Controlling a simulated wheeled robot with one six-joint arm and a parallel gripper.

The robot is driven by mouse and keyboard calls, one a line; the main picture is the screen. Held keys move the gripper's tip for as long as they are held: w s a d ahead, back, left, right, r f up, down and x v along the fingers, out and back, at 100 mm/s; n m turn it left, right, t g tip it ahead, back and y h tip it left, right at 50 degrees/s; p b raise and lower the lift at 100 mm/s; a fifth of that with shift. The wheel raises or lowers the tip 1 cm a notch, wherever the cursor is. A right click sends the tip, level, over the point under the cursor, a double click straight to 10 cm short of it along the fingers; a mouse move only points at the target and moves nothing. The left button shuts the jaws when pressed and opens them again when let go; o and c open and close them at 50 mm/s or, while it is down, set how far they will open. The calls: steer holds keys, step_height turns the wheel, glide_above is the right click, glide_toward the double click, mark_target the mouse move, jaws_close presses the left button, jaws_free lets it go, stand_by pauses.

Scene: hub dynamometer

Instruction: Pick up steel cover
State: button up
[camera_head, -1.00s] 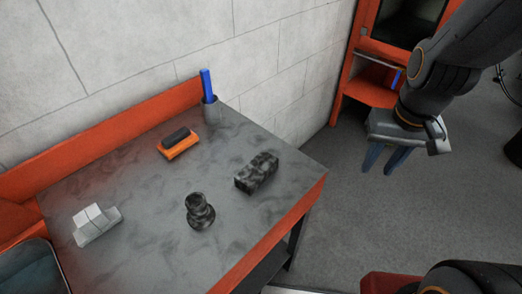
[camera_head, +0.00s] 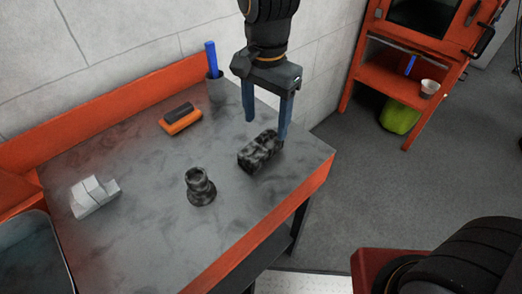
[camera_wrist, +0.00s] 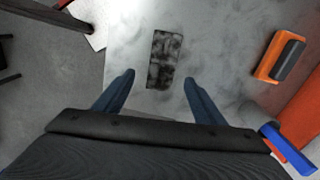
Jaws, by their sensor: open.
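A dark, mottled rectangular block (camera_head: 258,156), which looks like the steel cover, lies on the grey workbench top (camera_head: 140,150) near its right end. My gripper (camera_head: 267,128) is open, pointing down above the block, with nothing between its blue fingers. In the head view the right finger overlaps the block's far end; I cannot tell the exact height gap. In the wrist view the block (camera_wrist: 164,58) lies centred between the fingers and a little beyond the fingertips (camera_wrist: 159,77).
A round dark flanged part (camera_head: 200,187) stands left of the block. An orange-and-black brush-like item (camera_head: 181,119), a cup (camera_head: 216,88) holding a blue stick, and a pale stepped block (camera_head: 94,196) are also on the bench. A wall stands behind.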

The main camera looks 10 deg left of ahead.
mark_target(261, 143)
steer(key=shift+s+a+f, duration=0.15)
steer(key=shift+a, duration=0.35)
steer(key=shift+a+f, duration=0.1)
steer(key=shift+f, duration=0.15)
steer(key=shift+s+f+p, duration=0.15)
steer(key=shift+f+p, duration=0.65)
steer(key=shift+f, duration=2.7)
steer(key=c, duration=1.4)
steer(key=shift+r, duration=0.1)
steer(key=shift+c, duration=0.2)
